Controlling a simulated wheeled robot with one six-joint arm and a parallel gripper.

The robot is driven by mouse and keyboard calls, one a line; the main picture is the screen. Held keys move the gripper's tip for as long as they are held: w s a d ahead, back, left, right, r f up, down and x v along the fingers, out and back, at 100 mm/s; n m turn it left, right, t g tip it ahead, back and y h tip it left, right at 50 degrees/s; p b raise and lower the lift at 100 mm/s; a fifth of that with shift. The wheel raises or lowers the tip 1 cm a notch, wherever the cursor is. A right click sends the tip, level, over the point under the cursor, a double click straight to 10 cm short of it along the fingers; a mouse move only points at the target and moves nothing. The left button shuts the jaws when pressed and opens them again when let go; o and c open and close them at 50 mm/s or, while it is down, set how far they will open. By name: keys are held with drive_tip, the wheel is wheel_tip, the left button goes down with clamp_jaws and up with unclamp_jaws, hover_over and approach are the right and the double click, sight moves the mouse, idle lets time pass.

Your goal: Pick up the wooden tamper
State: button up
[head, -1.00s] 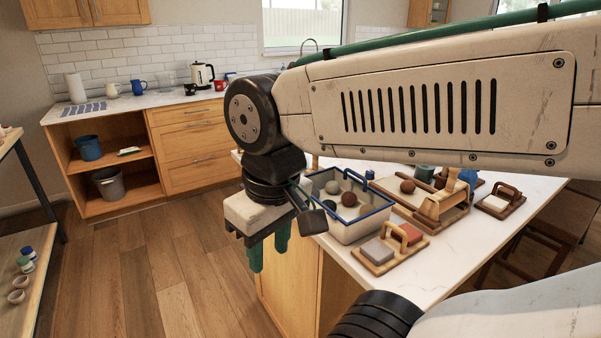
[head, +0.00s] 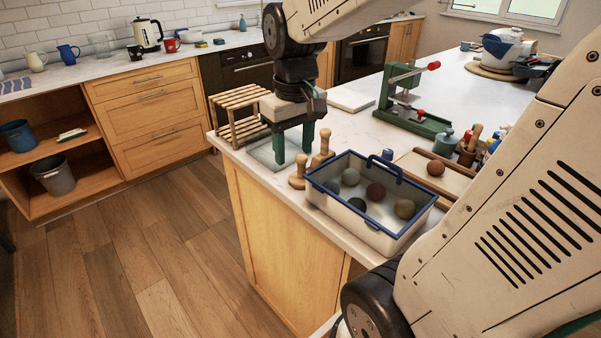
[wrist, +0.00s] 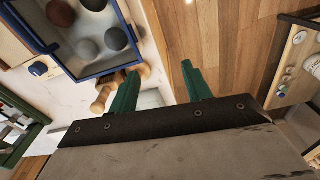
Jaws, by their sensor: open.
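Two small wooden knobbed tools stand close together on the white counter, left of the blue-rimmed tub; one is nearer (head: 297,182), the other just behind (head: 325,140). I cannot tell for sure which is the wooden tamper. In the wrist view, light wooden pieces (wrist: 98,106) show beside the left finger, which partly covers them. My gripper (head: 293,154) is open and empty, fingers pointing down beside and above the tools. In the wrist view the gripper (wrist: 159,70) has floor between its green fingers.
The tub (head: 368,232) holding several balls stands right of the tools. A wooden slatted rack (head: 238,128) stands behind-left, near a pale flat slab (head: 262,152). A green press (head: 415,112) stands farther back. The counter's left edge is close to my gripper.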

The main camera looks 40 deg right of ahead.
hover_over(302, 156)
drive_tip(key=shift+g, duration=0.3)
drive_tip(key=f, duration=0.4)
drive_tip(key=shift+s+a, duration=0.1)
drive_tip(key=shift+a, duration=0.25)
drive_tip(key=shift+w+d+f, duration=0.2)
drive_tip(key=shift+d+f, duration=0.05)
drive_tip(key=shift+f, duration=0.1)
wheel_tip(302, 156, down, 8)
drive_tip(key=shift+s+r, duration=0.15)
drive_tip(key=shift+r, duration=0.05)
clamp_jaws()
